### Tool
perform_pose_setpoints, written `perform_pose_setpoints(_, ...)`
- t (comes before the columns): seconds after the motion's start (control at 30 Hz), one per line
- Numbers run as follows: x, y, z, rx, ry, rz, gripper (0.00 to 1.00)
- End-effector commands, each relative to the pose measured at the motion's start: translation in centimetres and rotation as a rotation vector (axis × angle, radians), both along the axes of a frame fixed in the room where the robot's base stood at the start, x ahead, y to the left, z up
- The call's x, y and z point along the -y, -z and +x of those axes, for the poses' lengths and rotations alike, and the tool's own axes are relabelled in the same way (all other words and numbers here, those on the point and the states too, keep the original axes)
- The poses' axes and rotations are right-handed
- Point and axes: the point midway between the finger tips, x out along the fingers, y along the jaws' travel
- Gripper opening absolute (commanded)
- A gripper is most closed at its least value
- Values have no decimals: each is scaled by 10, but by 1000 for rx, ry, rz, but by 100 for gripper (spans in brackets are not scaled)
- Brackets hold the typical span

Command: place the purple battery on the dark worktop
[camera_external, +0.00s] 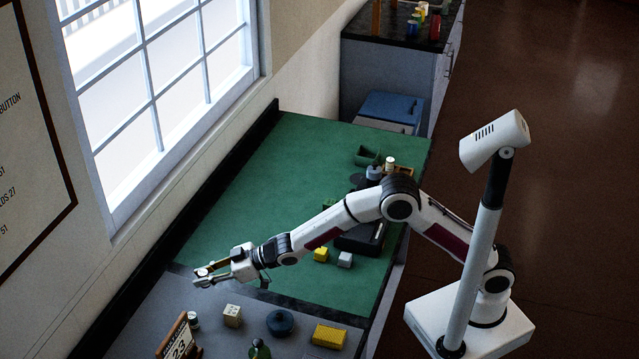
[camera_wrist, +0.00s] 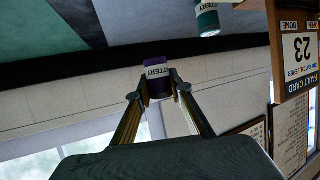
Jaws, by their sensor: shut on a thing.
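The purple battery (camera_wrist: 158,87) is held between the two fingertips of my gripper (camera_wrist: 159,80) in the wrist view; its white band reads "BATTERY". In the external view my gripper (camera_external: 203,274) is over the left part of the bench, near the border of the green surface and the grey worktop; the battery is too small to make out there. The grey worktop (camera_external: 250,300) is at the front. A separate counter with a black top (camera_external: 385,28) stands at the back. I cannot tell which of these is the dark worktop.
A green battery (camera_wrist: 208,20) stands near the fault card (camera_wrist: 298,55). On the grey worktop are a cream block (camera_external: 232,315), a dark blue round thing (camera_external: 280,323) and a yellow block (camera_external: 329,335). The green surface (camera_external: 270,190) has wide free room. The window wall runs along the left.

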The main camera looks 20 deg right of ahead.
Motion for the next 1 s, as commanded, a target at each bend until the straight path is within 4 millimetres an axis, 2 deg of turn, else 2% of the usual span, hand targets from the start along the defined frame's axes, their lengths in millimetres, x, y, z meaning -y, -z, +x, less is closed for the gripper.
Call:
perform_pose_setpoints(0.2,0,25,0,-1,0,-1,0)
perform_pose_setpoints(0.67,0,32,0,0,0,1,0)
perform_pose_setpoints(1.0,0,64,0,0,0,0,0)
